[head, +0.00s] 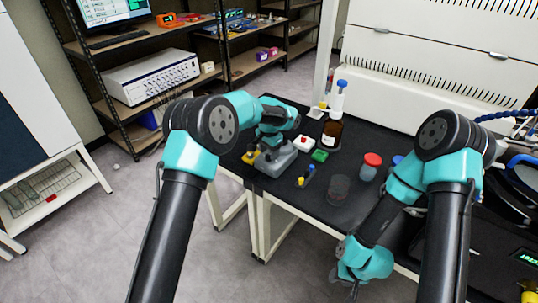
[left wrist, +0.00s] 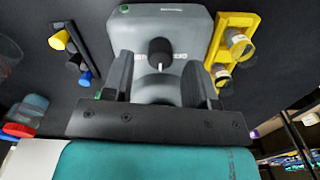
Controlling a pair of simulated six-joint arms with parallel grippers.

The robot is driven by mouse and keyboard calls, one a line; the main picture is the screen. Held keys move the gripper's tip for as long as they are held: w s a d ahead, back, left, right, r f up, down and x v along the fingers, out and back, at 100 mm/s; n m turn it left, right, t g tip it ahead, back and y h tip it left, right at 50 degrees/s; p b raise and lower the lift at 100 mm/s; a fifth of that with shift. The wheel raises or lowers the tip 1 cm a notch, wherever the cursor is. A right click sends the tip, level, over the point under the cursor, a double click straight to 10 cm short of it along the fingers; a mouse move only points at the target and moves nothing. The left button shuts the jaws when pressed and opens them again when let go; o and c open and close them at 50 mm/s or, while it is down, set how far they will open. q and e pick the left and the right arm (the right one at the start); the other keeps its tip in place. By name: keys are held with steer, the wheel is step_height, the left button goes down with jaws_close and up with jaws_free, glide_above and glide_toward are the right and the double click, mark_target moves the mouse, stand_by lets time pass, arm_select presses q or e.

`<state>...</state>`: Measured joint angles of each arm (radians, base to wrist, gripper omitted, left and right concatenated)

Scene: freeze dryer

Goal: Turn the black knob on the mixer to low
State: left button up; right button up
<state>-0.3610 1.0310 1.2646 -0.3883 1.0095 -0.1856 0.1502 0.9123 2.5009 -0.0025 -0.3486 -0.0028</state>
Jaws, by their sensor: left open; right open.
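The grey mixer (head: 276,160) stands on the black table near its left edge, partly covered by my left gripper (head: 272,140) in the head view. In the left wrist view the mixer (left wrist: 184,27) shows its black knob (left wrist: 160,50) with a white pointer mark on the lower side. My left gripper (left wrist: 157,72) is open, its two dark fingers on either side of the knob in the picture. I cannot tell whether they touch it. My right gripper (head: 348,280) hangs low at the table's front edge, away from the mixer; its fingers are hardly visible.
A yellow vial rack (left wrist: 214,45) stands beside the mixer. On the table are a brown bottle (head: 332,132), a red-capped jar (head: 370,167), a clear beaker (head: 338,189) and a small yellow-and-blue item (head: 305,176). Shelves (head: 150,95) stand behind on the left.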

arm_select(q)
step_height(320, 180, up, 16)
steer(key=shift+f, duration=0.25)
stand_by(0.3)
steer(key=s+a+f+n+h, duration=0.1)
steer(key=s+a+f, duration=0.3)
steer(key=f, duration=0.5)
steer(key=s+a+f+n+h, duration=0.1)
steer(key=s+a+f+n, duration=0.2)
steer(key=f, duration=0.7)
steer(key=s+a+f+h, duration=0.1)
steer(key=s+a+f, duration=0.35)
steer(key=f, duration=0.45)
steer(key=s+a+f+n, duration=0.2)
steer(key=s+a+f, duration=0.1)
steer(key=s, duration=0.6)
steer(key=s+a+f+n, duration=0.2)
steer(key=s+f, duration=0.1)
steer(key=s, duration=0.6)
steer(key=s+a+f+n, duration=0.2)
steer(key=s+a+f, duration=0.1)
steer(key=s, duration=0.6)
steer(key=shift+a+n+t+h, duration=0.3)
steer(key=shift+n+t+h, duration=0.1)
steer(key=shift+f, duration=0.1)
